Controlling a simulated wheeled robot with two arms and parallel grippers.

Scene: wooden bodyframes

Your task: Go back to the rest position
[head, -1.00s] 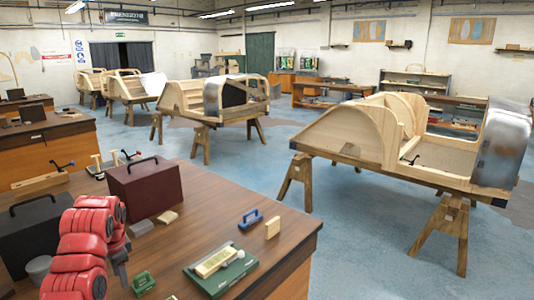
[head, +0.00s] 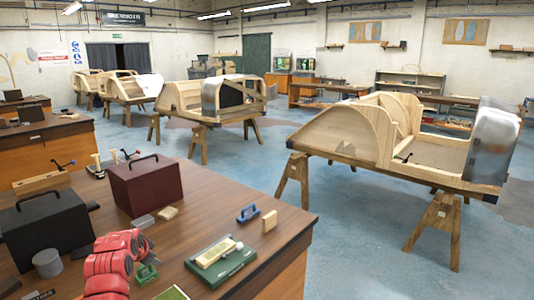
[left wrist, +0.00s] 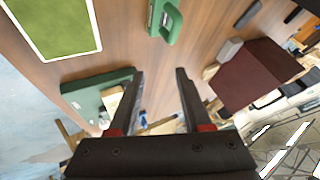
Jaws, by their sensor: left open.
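My left arm is red and comes in at the bottom left of the head view, over the wooden bench top (head: 215,205). My left gripper (head: 146,245) shows there as dark fingers near a green-handled tool (head: 147,272). In the left wrist view the two black fingers of the left gripper (left wrist: 160,78) are spread apart with nothing between them. My right gripper is in neither view.
A dark red box (head: 147,190) and a black box (head: 46,228) stand on the bench. A green board with a pale block (head: 221,260), a blue-handled tool (head: 248,214) and a small wooden block (head: 269,221) lie further right. Wooden bodyframes (head: 335,133) on trestles stand beyond.

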